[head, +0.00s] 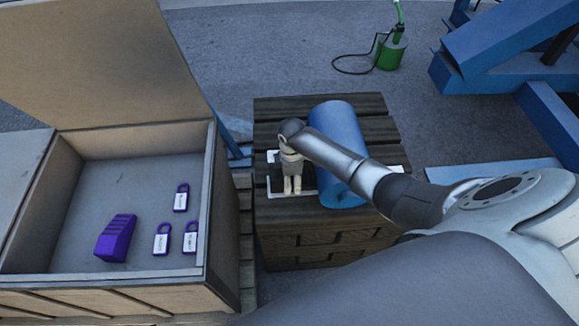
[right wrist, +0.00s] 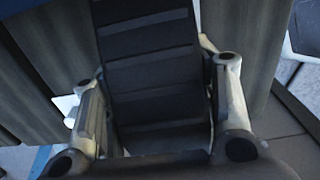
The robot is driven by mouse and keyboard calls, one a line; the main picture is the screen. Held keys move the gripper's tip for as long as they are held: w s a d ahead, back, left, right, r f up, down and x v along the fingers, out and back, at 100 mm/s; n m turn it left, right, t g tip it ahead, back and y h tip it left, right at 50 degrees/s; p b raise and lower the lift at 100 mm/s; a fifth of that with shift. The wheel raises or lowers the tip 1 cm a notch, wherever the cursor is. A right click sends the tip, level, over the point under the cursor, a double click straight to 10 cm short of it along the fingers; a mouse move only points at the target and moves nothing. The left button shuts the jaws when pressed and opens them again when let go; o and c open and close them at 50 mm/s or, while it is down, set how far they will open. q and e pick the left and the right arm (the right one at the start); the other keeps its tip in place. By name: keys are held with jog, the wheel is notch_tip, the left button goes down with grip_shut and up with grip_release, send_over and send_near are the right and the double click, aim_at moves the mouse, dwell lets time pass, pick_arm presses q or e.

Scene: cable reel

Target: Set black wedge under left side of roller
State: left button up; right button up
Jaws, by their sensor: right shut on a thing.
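The roller (head: 340,150) is a blue cylinder lying on a dark slatted wooden crate top. My right gripper (head: 292,186) points down just left of the roller, low over the crate top. In the right wrist view, my right gripper (right wrist: 158,125) is shut on the black wedge (right wrist: 152,72), a dark ridged block between its two fingers. In the head view the wedge is mostly hidden by the gripper and hard to tell from the dark surface. Whether it touches the roller cannot be told. My left gripper is not in view.
An open wooden box (head: 212,225) at the left holds a purple ridged wedge (head: 115,238) and several purple tagged padlocks (head: 181,198). The wooden crate (head: 330,240) carries the roller. A green canister (head: 391,52) and blue steel frame (head: 500,45) stand behind.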

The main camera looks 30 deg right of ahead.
jog(key=o, duration=1.5)
jog(key=shift+s+d, duration=0.1)
jog(key=shift+d, duration=0.2)
jog(key=shift+f, duration=0.1)
jog(key=shift+s+d, duration=0.1)
jog(key=r, duration=1.2)
jog(key=shift+w+a+r, duration=0.1)
jog(key=shift+w+a, duration=0.1)
jog(key=shift+a, duration=0.15)
